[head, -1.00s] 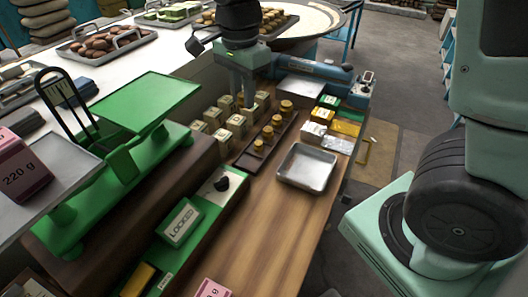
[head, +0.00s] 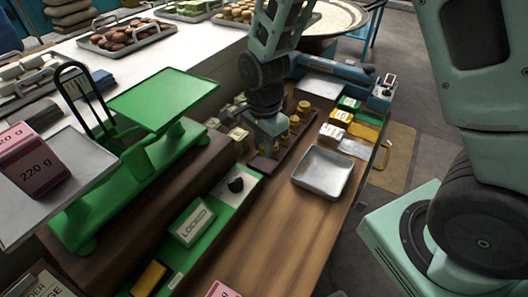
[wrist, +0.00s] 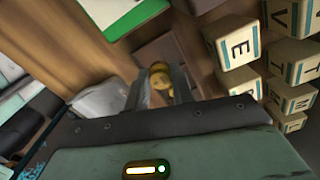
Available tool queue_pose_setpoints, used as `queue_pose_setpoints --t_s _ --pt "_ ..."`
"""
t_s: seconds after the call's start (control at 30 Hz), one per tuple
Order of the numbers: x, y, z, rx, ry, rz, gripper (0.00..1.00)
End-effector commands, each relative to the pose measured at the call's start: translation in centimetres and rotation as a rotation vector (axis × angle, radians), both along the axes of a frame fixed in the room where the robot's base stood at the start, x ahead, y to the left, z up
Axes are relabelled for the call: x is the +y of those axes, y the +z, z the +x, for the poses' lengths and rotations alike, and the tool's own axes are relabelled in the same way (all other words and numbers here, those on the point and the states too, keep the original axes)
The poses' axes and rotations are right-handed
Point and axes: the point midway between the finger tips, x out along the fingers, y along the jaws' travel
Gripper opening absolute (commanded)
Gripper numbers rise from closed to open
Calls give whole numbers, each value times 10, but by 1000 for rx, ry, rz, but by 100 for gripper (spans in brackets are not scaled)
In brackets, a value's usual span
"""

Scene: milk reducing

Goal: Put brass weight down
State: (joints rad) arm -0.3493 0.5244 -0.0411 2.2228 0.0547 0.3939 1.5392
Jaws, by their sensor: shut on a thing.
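My gripper (head: 266,148) is low over the near end of the dark wooden weight rack (head: 298,147), left of the metal tray. In the wrist view my gripper (wrist: 157,85) is shut on a small brass weight (wrist: 160,74), which shows between the two fingers. In the head view my arm hides the held weight. Several other brass weights (head: 303,107) stand in the rack beyond my gripper. I cannot tell whether the held weight touches the surface below it.
Lettered cubes (head: 240,136) stand close to the left of my gripper and also show in the wrist view (wrist: 237,50). The empty metal tray (head: 323,172) is to the right. A green balance scale (head: 163,100) stands left.

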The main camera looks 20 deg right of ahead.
Motion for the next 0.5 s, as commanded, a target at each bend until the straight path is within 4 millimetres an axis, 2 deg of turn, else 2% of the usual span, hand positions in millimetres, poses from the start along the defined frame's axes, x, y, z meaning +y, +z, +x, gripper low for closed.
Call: queue_pose_setpoints --t_s 0.1,0.2,0.5 --pt "-1 -19 -1 7 -2 -2 0" --pt "-1 -30 -1 4 0 -1 0" --pt "0 -34 0 2 0 -1 0"
